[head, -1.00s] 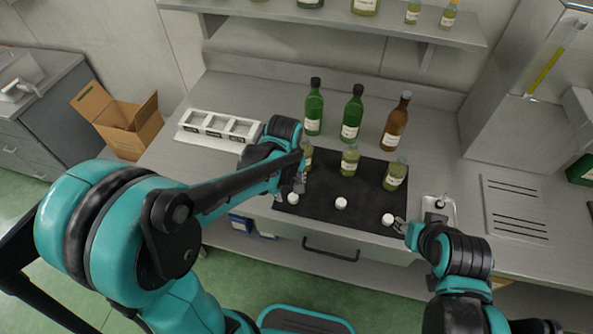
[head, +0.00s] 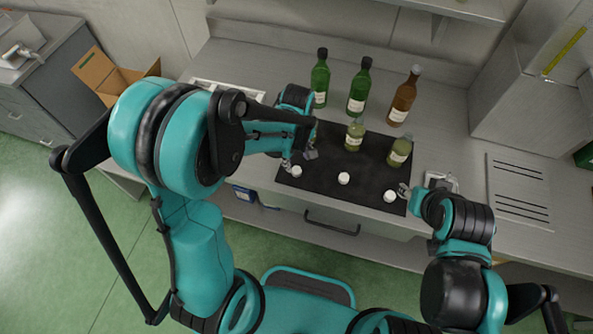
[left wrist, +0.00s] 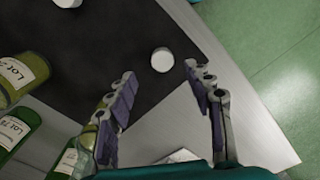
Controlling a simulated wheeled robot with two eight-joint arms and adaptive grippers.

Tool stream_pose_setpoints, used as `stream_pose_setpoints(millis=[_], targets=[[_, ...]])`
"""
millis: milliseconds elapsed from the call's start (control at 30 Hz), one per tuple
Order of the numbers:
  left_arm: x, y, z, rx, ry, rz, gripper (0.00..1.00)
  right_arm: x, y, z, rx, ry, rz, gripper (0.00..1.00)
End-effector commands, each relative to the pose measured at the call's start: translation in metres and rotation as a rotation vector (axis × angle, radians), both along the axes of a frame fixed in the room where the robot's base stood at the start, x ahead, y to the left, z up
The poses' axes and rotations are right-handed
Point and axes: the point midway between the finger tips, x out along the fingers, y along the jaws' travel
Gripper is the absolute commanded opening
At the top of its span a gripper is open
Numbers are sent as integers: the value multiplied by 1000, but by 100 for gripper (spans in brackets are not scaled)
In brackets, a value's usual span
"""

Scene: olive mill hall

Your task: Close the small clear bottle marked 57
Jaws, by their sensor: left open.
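Small clear bottles of yellow-green oil stand on the black mat (head: 325,188): one in the middle (head: 354,135) and one at the right (head: 399,152). A third is hidden behind my left arm in the head view; a yellowish bottle shows partly behind a finger in the left wrist view (left wrist: 88,134). No mark 57 is readable. Three white caps lie along the mat's front: left (head: 297,171), middle (head: 343,178), right (head: 390,196). My left gripper (head: 299,159) is open and empty, its fingers either side of the left cap (left wrist: 162,60) in the picture. My right gripper (head: 404,190) is beside the right cap.
Two green bottles (head: 320,80) (head: 358,88) and a brown bottle (head: 404,96) stand behind the mat. A white rack (head: 228,88) is at the left, partly behind my arm. A cardboard box (head: 98,72) stands left of the bench. A shelf hangs above.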

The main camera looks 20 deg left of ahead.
Motion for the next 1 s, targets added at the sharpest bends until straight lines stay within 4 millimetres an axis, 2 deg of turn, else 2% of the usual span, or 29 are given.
stream_pose_setpoints(millis=[233, 500, 600, 967, 1000], targets=[[0, 0, -3, 0, 0, 0, 52, 0, 0, -1, 0, 0, 0, 40], [-2, 3, -43, 0, 0, 0, 52, 0, 0, -15, 0, 0, 0, 40], [-2, 3, -50, 0, 0, 0, 52, 0, 0, -17, 0, 0, 0, 40], [-2, 3, -51, 0, 0, 0, 52, 0, 0, -16, 0, 0, 0, 40], [-2, 3, -51, 0, 0, 0, 47, 0, 0, -16, 0, 0, 0, 40]])
